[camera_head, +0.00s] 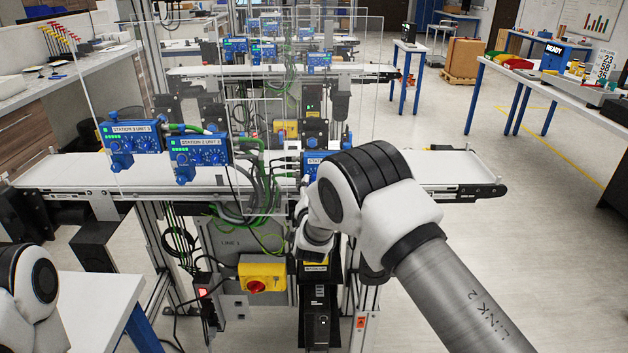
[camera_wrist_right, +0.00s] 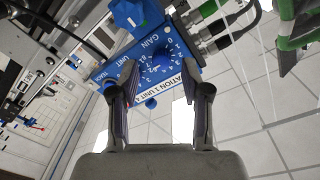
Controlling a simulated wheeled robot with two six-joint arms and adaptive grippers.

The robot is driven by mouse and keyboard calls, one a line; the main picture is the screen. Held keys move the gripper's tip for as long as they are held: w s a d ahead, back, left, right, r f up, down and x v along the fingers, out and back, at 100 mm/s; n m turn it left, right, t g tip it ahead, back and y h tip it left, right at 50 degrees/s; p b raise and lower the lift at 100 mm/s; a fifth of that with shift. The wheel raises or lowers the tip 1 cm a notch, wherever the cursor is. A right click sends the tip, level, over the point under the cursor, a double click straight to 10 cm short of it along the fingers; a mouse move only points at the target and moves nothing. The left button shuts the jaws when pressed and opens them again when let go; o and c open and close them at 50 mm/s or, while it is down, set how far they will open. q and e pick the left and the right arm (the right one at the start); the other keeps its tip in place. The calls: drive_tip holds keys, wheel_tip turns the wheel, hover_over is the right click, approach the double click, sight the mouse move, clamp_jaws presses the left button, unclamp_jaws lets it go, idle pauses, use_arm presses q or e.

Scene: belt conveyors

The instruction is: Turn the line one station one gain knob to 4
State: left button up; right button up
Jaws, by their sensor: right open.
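The blue station 1 unit (camera_wrist_right: 118,75) lies beyond my right gripper (camera_wrist_right: 160,80) in the right wrist view, tilted in the picture. Its gain knob (camera_wrist_right: 157,66) is a blue dial ringed by white numbers, under the word GAIN. The knob shows between my open fingertips; I cannot tell whether they touch it, and its pointer is too small to read. In the head view the unit's label edge (camera_head: 315,159) shows behind my right arm, which hides the rest of the unit and my right gripper. My left gripper is out of view; only part of that arm shows.
Station 3 (camera_head: 130,137) and another blue unit (camera_head: 199,152) stand left along the white conveyor (camera_head: 70,170). A clear panel (camera_head: 160,80) rises behind. Cables (camera_wrist_right: 225,30) plug in beside the knob. A yellow box with a red switch (camera_head: 262,277) sits below.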

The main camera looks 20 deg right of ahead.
drive_tip(key=x, duration=0.2)
drive_tip(key=shift+w+d+r, duration=0.1)
drive_tip(key=shift+w+d, duration=0.05)
drive_tip(key=shift+w, duration=0.25)
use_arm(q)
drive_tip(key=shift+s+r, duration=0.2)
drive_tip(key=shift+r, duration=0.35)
use_arm(e)
drive_tip(key=shift+s+r, duration=0.1)
clamp_jaws()
use_arm(q)
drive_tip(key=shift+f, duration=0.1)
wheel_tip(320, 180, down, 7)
drive_tip(key=b, duration=0.7)
use_arm(e)
drive_tip(key=shift+n, duration=5)
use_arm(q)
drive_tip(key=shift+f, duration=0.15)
